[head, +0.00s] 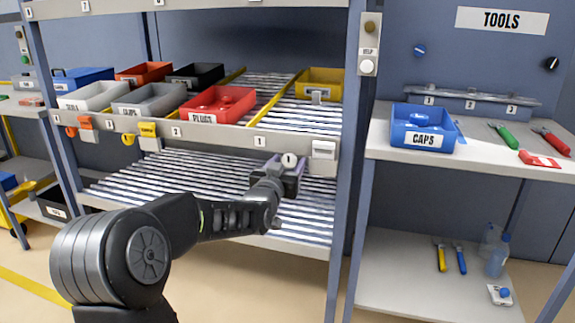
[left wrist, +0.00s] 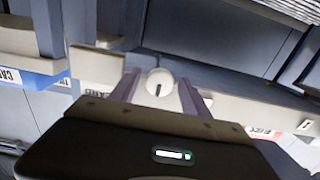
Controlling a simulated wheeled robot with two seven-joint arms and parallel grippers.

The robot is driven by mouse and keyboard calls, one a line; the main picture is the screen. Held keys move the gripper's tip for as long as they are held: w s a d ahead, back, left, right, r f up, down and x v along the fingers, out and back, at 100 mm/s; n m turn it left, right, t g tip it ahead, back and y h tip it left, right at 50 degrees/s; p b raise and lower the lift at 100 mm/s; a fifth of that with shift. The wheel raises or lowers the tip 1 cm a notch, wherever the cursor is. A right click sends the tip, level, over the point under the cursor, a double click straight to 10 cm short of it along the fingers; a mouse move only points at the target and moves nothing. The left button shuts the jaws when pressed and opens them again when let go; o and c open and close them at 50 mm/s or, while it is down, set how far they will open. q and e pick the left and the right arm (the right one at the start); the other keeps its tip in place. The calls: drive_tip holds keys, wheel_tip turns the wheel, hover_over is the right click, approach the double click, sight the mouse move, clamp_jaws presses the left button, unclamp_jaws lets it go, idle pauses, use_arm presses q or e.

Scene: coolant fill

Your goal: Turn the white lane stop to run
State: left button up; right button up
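The white lane stop is a round white knob (head: 289,160) with a dark line across it, at the front rail of the flow rack near label 1. It also shows in the left wrist view (left wrist: 159,83), its line close to upright there. My left gripper (head: 282,168) reaches up to the knob from the front. In the left wrist view, the fingers of my left gripper (left wrist: 158,92) stand on either side of the knob, with small gaps between. It looks open. The knob's mount is partly hidden by the gripper. My right gripper is not in view.
A white box (head: 323,152) sits on the rail just right of the knob. A red PLUGS bin (head: 219,103) stands above. A blue post (head: 350,150) separates the rack from the tools bench (head: 385,150).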

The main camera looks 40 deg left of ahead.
use_arm(q)
clamp_jaws()
idle(0.3)
idle(0.4)
